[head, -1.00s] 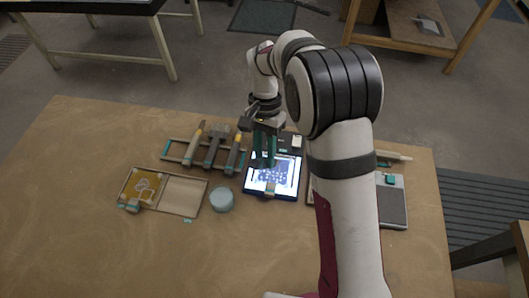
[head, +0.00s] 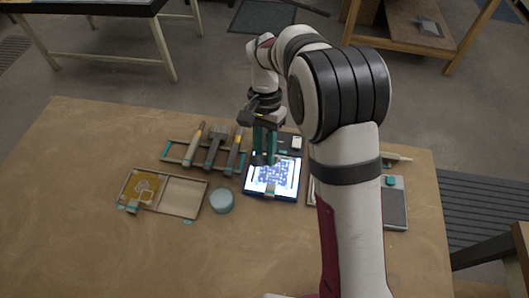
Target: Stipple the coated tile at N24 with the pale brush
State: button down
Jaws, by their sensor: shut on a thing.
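The coated tile (head: 272,174) lies on a lit panel (head: 270,198) with a dark frame, right of the table's middle. It shows a blue and white pattern; the label N24 cannot be read. My gripper (head: 264,160) points down over the far left part of the panel. Its dark green fingers are shut on a slim tool that they almost wholly hide; it appears to be the pale brush. I cannot tell whether its tip touches the tile.
A rack (head: 174,159) with several handled tools stands left of the panel. A round blue-grey pot (head: 221,200) sits near the panel's left side. An open two-part tray (head: 178,197) lies farther left. A grey pad (head: 393,208) lies right of my arm. The near left table is clear.

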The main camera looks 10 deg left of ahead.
jog(key=shift+r, duration=0.1)
jog(key=shift+r, duration=1.9)
